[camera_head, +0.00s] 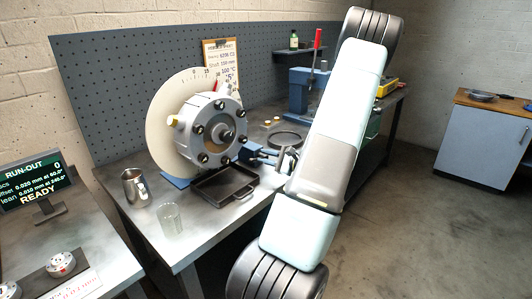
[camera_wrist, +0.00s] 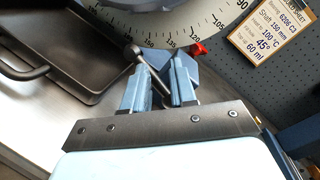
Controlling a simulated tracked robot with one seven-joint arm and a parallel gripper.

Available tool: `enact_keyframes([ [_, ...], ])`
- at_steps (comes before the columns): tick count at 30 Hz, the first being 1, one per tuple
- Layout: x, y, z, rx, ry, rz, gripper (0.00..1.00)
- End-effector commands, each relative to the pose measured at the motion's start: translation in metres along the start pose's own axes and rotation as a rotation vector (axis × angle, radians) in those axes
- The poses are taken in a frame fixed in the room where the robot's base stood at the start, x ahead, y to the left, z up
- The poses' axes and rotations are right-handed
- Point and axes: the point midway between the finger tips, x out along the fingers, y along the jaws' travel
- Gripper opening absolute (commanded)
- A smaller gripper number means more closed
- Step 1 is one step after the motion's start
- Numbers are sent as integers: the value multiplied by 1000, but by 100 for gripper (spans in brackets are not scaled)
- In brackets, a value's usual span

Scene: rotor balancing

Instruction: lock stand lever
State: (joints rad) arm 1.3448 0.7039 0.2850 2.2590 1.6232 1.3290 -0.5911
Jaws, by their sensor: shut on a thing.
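The rotor stand has a large pale graduated dial (camera_head: 166,108) and a grey round rotor hub (camera_head: 212,130) with several dark bolts on its face. Its blue base (camera_head: 175,183) shows at the lower left of the dial. In the head view my gripper (camera_head: 258,153) is just right of the hub, where the lever is too small to make out.
A black tray (camera_head: 224,188) lies close below the hub; it also shows in the wrist view (camera_wrist: 62,60). A metal jug (camera_head: 135,187) and a glass (camera_head: 170,218) stand on the bench's left part. A blue press (camera_head: 300,88) stands behind my arm.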

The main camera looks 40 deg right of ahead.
Motion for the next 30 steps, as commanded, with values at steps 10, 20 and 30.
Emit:
enact_keyframes([
  [10,29,-10,10,-24,-44,-1,34],
  [20,31,0,-13,-8,6,12,39],
  [30,6,-4,-8,-11,5,6,39],
])
